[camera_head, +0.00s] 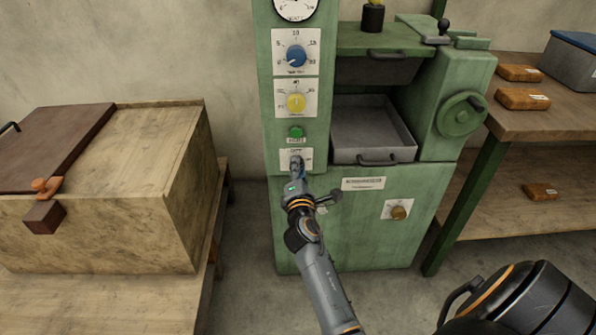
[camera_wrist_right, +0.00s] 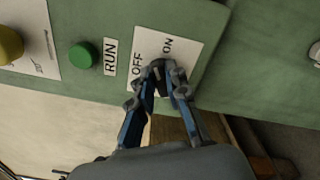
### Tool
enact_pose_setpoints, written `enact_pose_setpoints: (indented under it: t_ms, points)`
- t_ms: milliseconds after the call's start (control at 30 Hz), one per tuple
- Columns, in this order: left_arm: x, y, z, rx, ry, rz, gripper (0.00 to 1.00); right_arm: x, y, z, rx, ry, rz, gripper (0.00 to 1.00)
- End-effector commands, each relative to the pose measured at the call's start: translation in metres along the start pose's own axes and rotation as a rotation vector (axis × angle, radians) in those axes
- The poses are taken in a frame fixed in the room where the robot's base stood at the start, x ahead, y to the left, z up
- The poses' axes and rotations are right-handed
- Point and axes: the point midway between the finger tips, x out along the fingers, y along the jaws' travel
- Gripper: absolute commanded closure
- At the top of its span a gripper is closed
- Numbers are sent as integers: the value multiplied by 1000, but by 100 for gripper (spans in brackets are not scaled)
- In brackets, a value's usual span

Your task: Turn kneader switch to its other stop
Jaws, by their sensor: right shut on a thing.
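The green kneader machine (camera_head: 350,213) stands against the wall. Its switch plate (camera_head: 307,154) is on the tall left column, below a green button (camera_head: 296,132). In the right wrist view the white plate (camera_wrist_right: 196,46) reads OFF and ON. My right gripper (camera_head: 297,163) is at this plate. In the right wrist view its fingertips (camera_wrist_right: 163,70) are closed on the switch, just below the OFF and ON words. The fingers hide most of the switch, so I cannot tell which stop it points to. My left gripper is not in view.
A blue knob (camera_head: 297,56) and a yellow knob (camera_head: 296,102) sit above the button. A metal tray (camera_head: 372,132) is to the right in the machine. A wooden chest (camera_head: 130,225) stands left, and a shelf table (camera_head: 540,122) with wrapped blocks stands right.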

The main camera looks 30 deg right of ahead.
Motion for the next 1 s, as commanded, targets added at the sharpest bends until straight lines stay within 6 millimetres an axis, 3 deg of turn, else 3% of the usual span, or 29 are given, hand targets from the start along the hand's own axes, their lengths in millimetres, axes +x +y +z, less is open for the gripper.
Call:
enact_pose_setpoints:
  t_ms: [267,600,1000]
  points:
    - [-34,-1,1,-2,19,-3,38,0,-2,-1,247,0,0,100]
    - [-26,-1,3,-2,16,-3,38,0,-2,0,456,-1,0,100]
    - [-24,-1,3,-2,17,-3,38,0,-2,-1,536,-1,-1,100]
